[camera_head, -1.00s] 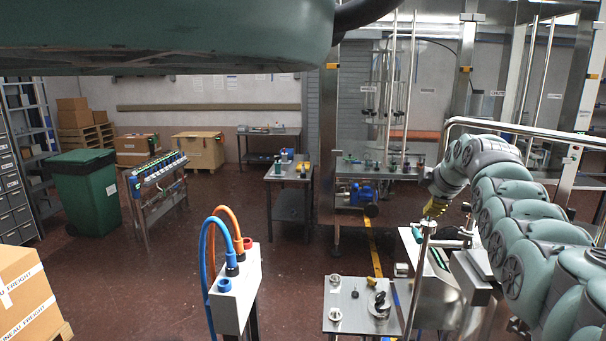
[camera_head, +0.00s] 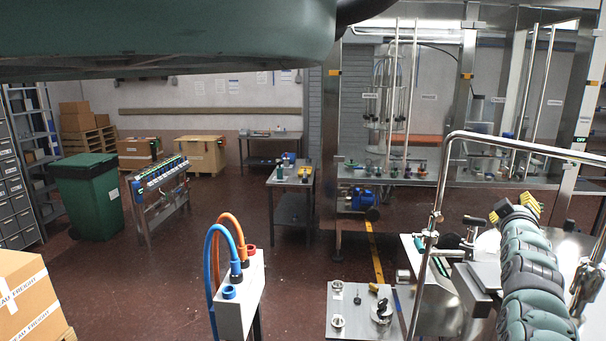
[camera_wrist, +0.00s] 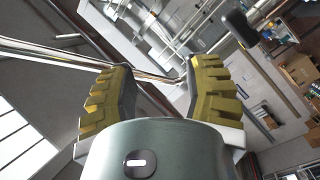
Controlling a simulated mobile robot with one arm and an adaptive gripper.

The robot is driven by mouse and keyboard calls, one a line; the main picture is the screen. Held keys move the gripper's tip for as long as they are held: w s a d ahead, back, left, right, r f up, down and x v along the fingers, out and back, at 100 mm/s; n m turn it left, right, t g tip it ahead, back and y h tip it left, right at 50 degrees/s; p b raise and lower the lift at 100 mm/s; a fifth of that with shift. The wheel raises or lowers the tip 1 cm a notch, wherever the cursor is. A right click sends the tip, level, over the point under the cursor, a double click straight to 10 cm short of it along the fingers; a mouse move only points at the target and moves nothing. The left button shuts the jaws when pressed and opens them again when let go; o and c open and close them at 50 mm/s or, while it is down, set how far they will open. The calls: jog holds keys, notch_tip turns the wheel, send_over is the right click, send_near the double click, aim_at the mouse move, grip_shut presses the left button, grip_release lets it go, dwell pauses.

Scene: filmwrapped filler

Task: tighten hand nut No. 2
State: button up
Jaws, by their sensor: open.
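My gripper (camera_head: 516,208) is at the right in the head view, with its yellow ridged fingers raised above the metal machine (camera_head: 436,312). In the wrist view my gripper (camera_wrist: 160,82) has its two fingers spread wide, with nothing held between them. Behind the fingers runs a shiny metal rail (camera_wrist: 75,53). A dark-tipped metal fitting (camera_head: 473,222), perhaps a hand nut or clamp, stands on the machine left of my gripper, apart from it. I cannot read any number, so I cannot tell which part is hand nut No. 2.
A bent metal guard rail (camera_head: 520,150) rises beside my arm. A small metal table (camera_head: 352,310) with loose fittings stands left of the machine. A white box with blue and orange hoses (camera_head: 238,295) stands further left. The red floor (camera_head: 290,265) between is partly free.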

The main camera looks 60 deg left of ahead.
jog(key=s+d+r+m+t+h+p, duration=0.1)
jog(key=s+d+r+m+t+h, duration=0.1)
jog(key=d, duration=0.6)
jog(key=s+d+r+m+t+h+p, duration=0.1)
jog(key=s+d+r+m+t+h, duration=0.2)
jog(key=s+d+m+t, duration=0.2)
jog(key=d+m+t, duration=0.1)
jog(key=d, duration=0.1)
jog(key=shift+s+d+r+m, duration=0.2)
jog(key=shift+d+m, duration=0.1)
jog(key=shift+d, duration=0.1)
